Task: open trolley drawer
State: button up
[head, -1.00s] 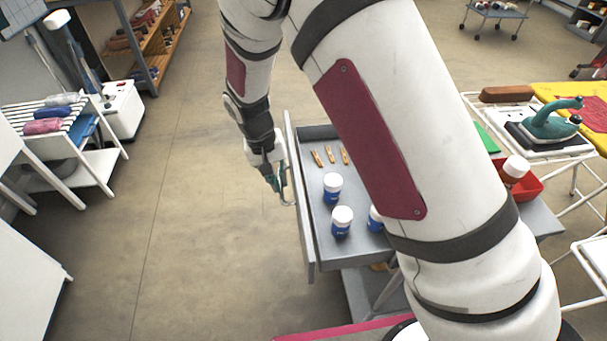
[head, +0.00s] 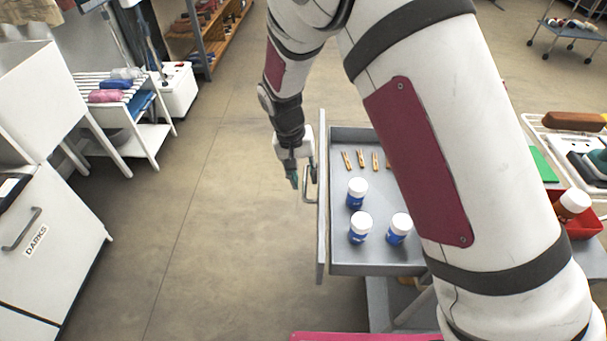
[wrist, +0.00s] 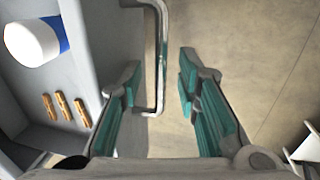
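The trolley drawer (head: 375,260) is pulled out to the left, its grey interior in view. It holds blue jars with white lids (head: 360,228) and several wooden clothes pegs (head: 361,159). Its metal bar handle (head: 306,186) is on the drawer front (head: 322,230). My gripper (head: 298,178) is at the handle. In the wrist view the handle (wrist: 161,45) lies between the two teal-padded fingers of my gripper (wrist: 160,85), with visible gaps to both. My arm hides much of the trolley's right side.
Open floor (head: 230,230) lies left of the drawer. A white bin labelled DARKS (head: 40,240) stands at the left. A slatted rack (head: 110,90) is behind it. A red tray (head: 585,222) stands at the right.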

notch_tip(320, 180, up, 12)
jog(key=a, duration=0.2)
dwell(0.4)
jog(key=shift+a+f, duration=0.1)
